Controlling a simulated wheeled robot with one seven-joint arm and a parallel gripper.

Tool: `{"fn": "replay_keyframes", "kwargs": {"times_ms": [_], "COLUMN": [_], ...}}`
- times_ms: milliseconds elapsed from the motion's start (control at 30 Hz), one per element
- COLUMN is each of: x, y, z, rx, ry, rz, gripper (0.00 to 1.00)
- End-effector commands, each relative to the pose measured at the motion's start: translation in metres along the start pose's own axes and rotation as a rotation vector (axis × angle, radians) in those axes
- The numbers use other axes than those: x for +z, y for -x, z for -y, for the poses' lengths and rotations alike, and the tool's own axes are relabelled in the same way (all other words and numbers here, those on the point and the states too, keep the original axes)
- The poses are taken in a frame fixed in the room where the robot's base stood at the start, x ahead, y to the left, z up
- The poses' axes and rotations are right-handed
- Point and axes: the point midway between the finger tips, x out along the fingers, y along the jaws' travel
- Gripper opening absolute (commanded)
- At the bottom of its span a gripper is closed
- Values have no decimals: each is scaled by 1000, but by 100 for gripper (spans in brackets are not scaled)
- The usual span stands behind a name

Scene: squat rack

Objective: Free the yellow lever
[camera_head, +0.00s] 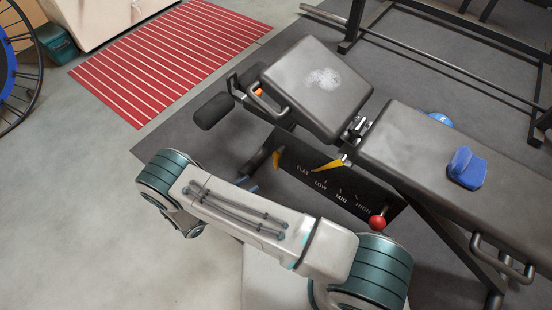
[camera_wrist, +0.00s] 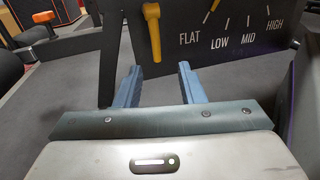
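The yellow lever (camera_wrist: 152,30) is on the black panel (camera_wrist: 175,45), left of the word FLAT, in the wrist view. It hangs down from its rounded top. In the head view it is a small yellow piece (camera_head: 276,160) at the panel's left end. My gripper (camera_wrist: 160,67) is open, with its two blue fingers apart and nothing between them. The lever's lower end shows just beyond the gap between the fingertips, with no contact visible. In the head view my arm hides most of the gripper. A yellow pointer (camera_head: 328,165) lies near FLAT and LOW.
The bench has a tilted seat pad (camera_head: 315,95) and a long back pad (camera_head: 430,150) bearing a blue cloth-like item (camera_head: 467,168). A red ball knob (camera_head: 377,222) is at the panel's right end. A foam roller (camera_head: 214,111) sticks out left.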

Motion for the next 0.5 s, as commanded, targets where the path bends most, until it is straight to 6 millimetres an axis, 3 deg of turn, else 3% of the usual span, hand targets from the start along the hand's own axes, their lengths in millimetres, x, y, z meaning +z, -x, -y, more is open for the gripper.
{"fn": "replay_keyframes", "kwargs": {"times_ms": [100,267,500], "x": [-8,-11,-11], "y": [6,-2,-48], "z": [1,0,-2], "rx": [40,53,48], "ry": [16,20,19], "rz": [21,27,26], "gripper": [36,36,36]}}
